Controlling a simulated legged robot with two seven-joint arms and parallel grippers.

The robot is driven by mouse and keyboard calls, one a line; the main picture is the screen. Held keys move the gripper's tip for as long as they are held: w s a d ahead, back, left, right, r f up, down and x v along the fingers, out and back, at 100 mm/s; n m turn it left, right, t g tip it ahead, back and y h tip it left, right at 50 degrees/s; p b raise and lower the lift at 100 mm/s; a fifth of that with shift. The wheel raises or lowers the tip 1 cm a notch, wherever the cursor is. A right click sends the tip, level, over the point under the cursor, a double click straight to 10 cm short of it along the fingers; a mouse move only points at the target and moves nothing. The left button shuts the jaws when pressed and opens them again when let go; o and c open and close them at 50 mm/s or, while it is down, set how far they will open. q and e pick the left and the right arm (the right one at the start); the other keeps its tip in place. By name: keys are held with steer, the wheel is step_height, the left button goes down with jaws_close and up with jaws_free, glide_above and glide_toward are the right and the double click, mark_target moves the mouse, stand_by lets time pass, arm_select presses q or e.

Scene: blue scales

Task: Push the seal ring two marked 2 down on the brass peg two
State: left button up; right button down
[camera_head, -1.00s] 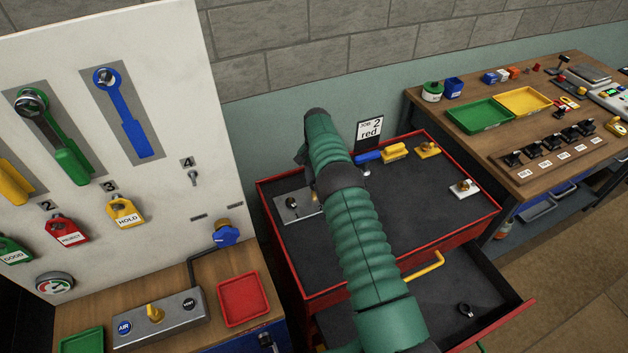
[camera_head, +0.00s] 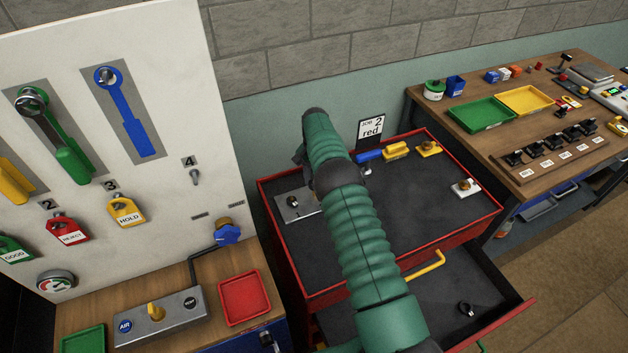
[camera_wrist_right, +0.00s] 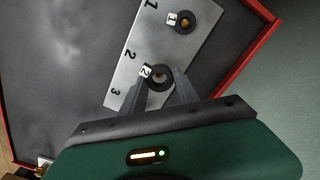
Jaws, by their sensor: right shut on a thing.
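The seal ring two (camera_wrist_right: 162,67) is dark with a white tag marked 2. It is between the two fingers of my right gripper (camera_wrist_right: 160,84) in the right wrist view, at the row marked 2 on a grey metal plate (camera_wrist_right: 138,45). The ring hides most of brass peg two, so I cannot tell how far down it sits. Another dark ring, tagged 1, is around a brass peg (camera_wrist_right: 184,21) at the row marked 1. In the head view my green right arm hides the gripper and part of the plate (camera_head: 290,211). My left gripper is out of view.
The plate lies on a black-topped red cart (camera_head: 415,215) with a raised red rim. An open drawer (camera_head: 440,315) juts out below. The cart top right of my arm is mostly clear.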

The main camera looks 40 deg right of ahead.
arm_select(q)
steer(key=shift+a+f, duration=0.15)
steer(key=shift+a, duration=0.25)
arm_select(e)
steer(key=shift+s+a+r, duration=0.15)
steer(key=shift+r, duration=0.05)
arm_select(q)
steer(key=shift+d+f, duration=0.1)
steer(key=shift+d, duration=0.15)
arm_select(e)
steer(key=shift+d+f, duration=0.2)
steer(key=shift+f, duration=0.05)
arm_select(q)
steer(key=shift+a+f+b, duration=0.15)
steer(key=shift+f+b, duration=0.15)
steer(key=shift+b, duration=0.15)
arm_select(e)
steer(key=shift+a+f, duration=0.15)
steer(key=shift+f, duration=0.2)
arm_select(q)
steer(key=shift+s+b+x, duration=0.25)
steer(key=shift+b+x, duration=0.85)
steer(key=shift+b, duration=0.1)
arm_select(e)
steer(key=shift+f, duration=1.65)
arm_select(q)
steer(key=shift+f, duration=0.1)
